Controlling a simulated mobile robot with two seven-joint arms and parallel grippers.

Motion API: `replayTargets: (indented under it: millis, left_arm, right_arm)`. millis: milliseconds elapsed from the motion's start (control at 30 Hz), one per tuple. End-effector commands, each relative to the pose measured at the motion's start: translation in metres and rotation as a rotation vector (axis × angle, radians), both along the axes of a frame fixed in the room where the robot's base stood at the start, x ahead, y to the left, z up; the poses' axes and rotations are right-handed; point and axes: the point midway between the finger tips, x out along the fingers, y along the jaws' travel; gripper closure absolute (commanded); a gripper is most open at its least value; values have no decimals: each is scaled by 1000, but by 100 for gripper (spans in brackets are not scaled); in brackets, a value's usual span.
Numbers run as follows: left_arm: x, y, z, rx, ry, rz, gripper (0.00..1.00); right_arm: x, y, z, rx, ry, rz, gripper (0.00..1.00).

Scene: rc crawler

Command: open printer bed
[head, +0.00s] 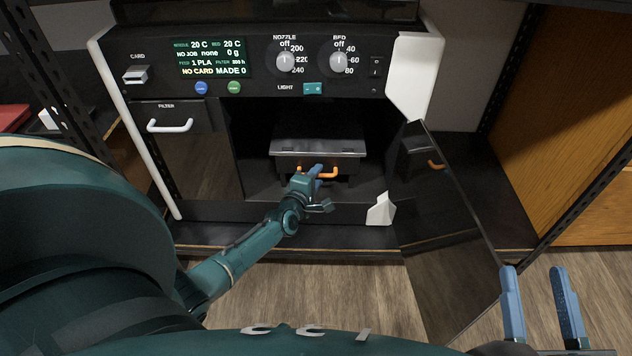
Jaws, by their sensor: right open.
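The printer (265,110) stands ahead with its dark glass door (440,230) swung open to the right. Inside the chamber is the printer bed (318,147), a grey plate on a dark front with an orange handle (333,174). My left gripper (318,171) reaches into the opening, and its blue fingers are at the left part of the handle, hiding some of it. I cannot tell whether they are closed around it. My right gripper (541,300) is at the lower right, outside the printer in front of the door, with its blue fingers apart and nothing between them.
The panel above the chamber has a lit screen (210,58), two knobs, buttons and a card slot (136,74). A filter door with a white handle (170,126) is at the left. A wooden cabinet (570,130) stands at the right. Wood floor (345,285) lies below.

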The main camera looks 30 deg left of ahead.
Motion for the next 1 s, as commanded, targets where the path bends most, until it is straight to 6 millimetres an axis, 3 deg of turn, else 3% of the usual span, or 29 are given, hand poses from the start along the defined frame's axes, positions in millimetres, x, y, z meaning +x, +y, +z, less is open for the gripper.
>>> replayTargets:
  millis: [267,667,1000]
  left_arm:
    - [1,0,0,1,1,-1,67]
    - [1,0,0,1,0,0,99]
    - [1,0,0,1,0,0,100]
  right_arm:
    - [0,0,5,3,-15,3,58]
    - [0,1,4,3,-13,4,58]
    - [0,1,2,2,-8,4,58]
